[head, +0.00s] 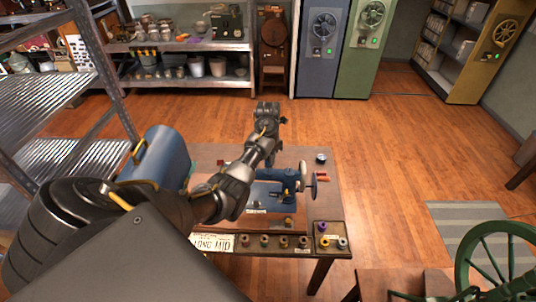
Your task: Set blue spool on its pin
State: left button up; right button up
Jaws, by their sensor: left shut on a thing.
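My left gripper (267,108) is at the far end of my outstretched left arm, above and beyond the back edge of the worktable (328,195). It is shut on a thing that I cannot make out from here. I cannot pick out a blue spool for certain. A small wooden tray (318,251) at the table's front right corner holds a purple spool (322,227), a yellow one (325,242) and a greyish one (342,243). A row of short posts or small spools (264,240) runs along the front edge. My right gripper is not in view.
A blue sewing machine (285,186) with a handwheel stands mid-table, partly behind my arm. Metal shelving (50,110) is at left, a green wheel (485,258) at lower right. Floor beyond is clear.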

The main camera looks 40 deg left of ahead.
pick_arm(q)
jog(key=shift+f, duration=0.65)
jog(key=shift+f, duration=0.15)
jog(key=shift+f, duration=0.6)
jog(key=o, duration=1)
jog(key=shift+c, duration=0.2)
jog(key=shift+r, duration=0.1)
